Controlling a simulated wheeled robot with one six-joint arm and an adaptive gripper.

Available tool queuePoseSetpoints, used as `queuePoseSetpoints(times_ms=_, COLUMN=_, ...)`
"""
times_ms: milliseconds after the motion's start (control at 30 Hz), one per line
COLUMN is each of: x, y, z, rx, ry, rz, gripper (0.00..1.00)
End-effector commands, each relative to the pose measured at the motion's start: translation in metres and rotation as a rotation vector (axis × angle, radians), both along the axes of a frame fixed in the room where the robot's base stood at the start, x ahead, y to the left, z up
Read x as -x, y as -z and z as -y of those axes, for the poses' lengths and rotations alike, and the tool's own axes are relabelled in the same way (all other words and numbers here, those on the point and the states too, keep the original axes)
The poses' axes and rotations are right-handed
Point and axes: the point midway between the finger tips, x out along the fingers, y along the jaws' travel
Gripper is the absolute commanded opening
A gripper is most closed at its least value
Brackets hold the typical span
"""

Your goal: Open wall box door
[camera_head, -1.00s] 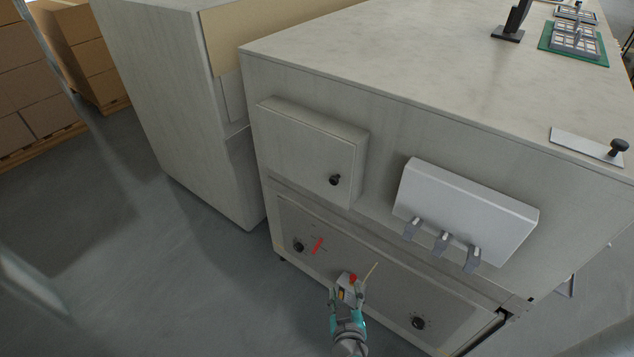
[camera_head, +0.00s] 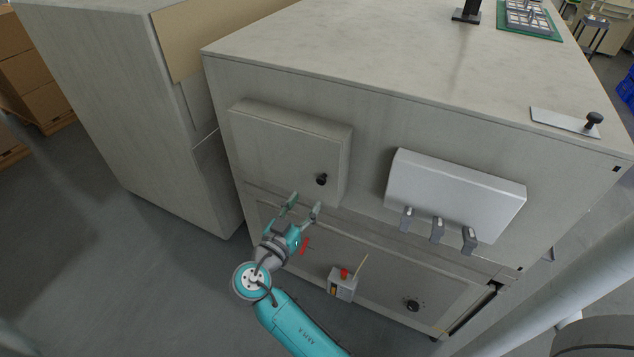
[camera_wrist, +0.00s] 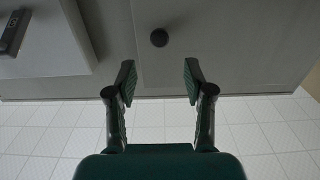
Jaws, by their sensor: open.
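The wall box door (camera_head: 283,149) is a pale grey square panel on the front of the cabinet, and it looks shut. Its round black knob (camera_head: 321,179) sits at the lower right of the door. My gripper (camera_head: 304,206) is open and empty, just below the knob and apart from it, fingers pointing up towards the door. In the wrist view the knob (camera_wrist: 159,38) lies ahead of my open gripper (camera_wrist: 158,80), roughly centred between the fingertips and beyond them.
A white box with several grey levers (camera_head: 455,190) is to the right of the door. A small grey box with a red button (camera_head: 343,284) is on the lower panel. A black dial (camera_head: 412,305) sits lower right. Open floor (camera_head: 150,270) lies to the left.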

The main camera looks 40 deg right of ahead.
Motion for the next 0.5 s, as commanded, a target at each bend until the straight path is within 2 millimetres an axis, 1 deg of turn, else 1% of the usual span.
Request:
queuePoseSetpoints(times_ms=33, x=-0.002, y=0.0, z=0.01, rx=0.0, ry=0.006, rz=0.0, gripper=0.52)
queuePoseSetpoints(times_ms=100, x=-0.006, y=0.0, z=0.022, rx=0.0, ry=0.006, rz=0.0, gripper=0.52)
queuePoseSetpoints(times_ms=300, x=-0.018, y=0.0, z=0.054, rx=0.0, ry=0.003, rz=0.0, gripper=0.52)
queuePoseSetpoints(times_ms=500, x=-0.026, y=0.0, z=0.074, rx=-0.001, ry=0.001, rz=-0.001, gripper=0.52)
